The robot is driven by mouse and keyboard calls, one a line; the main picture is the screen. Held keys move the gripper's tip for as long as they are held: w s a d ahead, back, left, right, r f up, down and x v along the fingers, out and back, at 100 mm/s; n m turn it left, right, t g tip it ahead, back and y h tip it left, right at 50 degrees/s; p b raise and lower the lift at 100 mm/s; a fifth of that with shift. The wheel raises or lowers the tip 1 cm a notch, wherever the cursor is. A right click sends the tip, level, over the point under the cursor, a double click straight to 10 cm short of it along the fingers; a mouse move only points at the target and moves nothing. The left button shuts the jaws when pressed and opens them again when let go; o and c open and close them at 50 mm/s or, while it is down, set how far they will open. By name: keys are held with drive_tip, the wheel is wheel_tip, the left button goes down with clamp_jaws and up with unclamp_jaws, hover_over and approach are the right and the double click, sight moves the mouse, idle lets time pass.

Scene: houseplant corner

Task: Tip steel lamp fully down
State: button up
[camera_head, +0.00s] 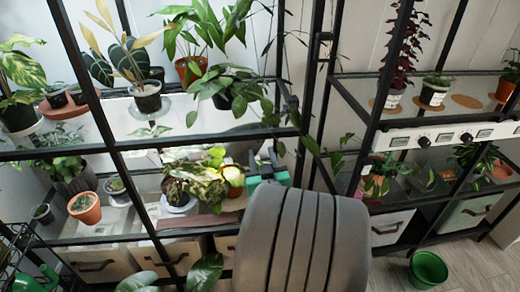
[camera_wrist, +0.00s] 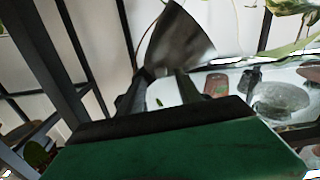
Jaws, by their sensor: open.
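The steel lamp's dark grey, flared shade (camera_wrist: 182,40) is in the upper middle of the wrist view, just beyond my fingertips. It is tilted, with its wide end up and to the right. My gripper (camera_wrist: 160,80) is open, with its two dark fingers pointing at the shade's narrow end. I cannot tell whether they touch it. In the head view my gripper (camera_head: 267,160) reaches into the middle shelf level, right of the lit plants. The lamp is hard to make out there, behind leaves and my arm.
Black shelf posts (camera_head: 95,105) stand close around my arm. Lit leafy plants (camera_head: 195,180) and a yellow pot (camera_head: 234,180) are just left of my gripper. A clear dish (camera_wrist: 280,98) lies to the right in the wrist view. A green bucket (camera_head: 428,269) stands on the floor.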

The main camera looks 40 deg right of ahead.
sight(259, 146)
drive_tip(key=shift+x, duration=1.6)
drive_tip(key=shift+c, duration=0.5)
clamp_jaws()
